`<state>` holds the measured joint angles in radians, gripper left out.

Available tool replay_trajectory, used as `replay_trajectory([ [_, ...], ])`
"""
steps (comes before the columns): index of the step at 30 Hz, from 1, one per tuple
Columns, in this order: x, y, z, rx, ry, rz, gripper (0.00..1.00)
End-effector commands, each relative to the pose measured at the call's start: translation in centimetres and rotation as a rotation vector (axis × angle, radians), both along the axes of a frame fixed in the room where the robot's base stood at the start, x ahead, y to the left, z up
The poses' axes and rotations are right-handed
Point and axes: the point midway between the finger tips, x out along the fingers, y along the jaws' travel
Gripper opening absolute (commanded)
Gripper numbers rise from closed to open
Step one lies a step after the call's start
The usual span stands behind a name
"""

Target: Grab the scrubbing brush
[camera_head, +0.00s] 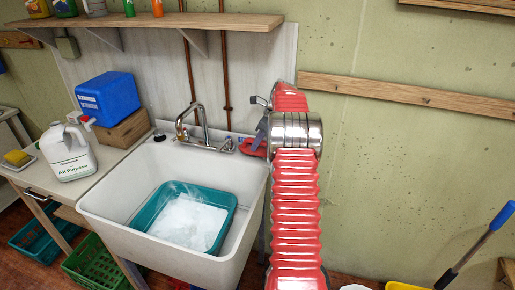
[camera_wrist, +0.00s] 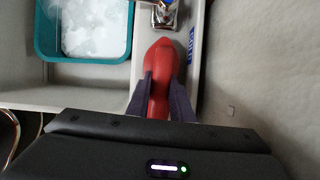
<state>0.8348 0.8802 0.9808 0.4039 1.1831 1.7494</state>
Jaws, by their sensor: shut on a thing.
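The scrubbing brush is red. In the wrist view the brush (camera_wrist: 160,68) lies between the two dark fingers of my gripper (camera_wrist: 160,100), which are shut on it. Its rounded end points toward the tap. In the head view the red brush (camera_head: 252,148) shows at the right back corner of the sink, partly hidden by my arm. My gripper (camera_head: 262,135) is there too, mostly hidden behind the metal wrist. I cannot tell whether the brush touches the sink rim.
The white sink (camera_head: 105,205) holds a teal basin (camera_head: 232,212) with suds. The tap (camera_head: 203,125) stands close left of the brush. A white jug (camera_head: 68,155) and a blue container (camera_head: 108,97) stand at left. A wooden shelf (camera_head: 190,21) hangs above. The wall is close behind.

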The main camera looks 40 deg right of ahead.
Motion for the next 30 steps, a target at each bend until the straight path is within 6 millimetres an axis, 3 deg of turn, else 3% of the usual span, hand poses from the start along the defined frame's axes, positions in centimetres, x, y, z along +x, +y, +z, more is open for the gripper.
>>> replay_trajectory([
  [8, 0.0, 0.0, 1.7, -0.001, -0.002, -0.001, 0.0],
  [21, 0.0, -0.1, 8.8, -0.002, -0.002, 0.0, 0.0],
  [30, 0.0, 0.0, 10.1, 0.0, 0.0, 0.0, 0.0],
])
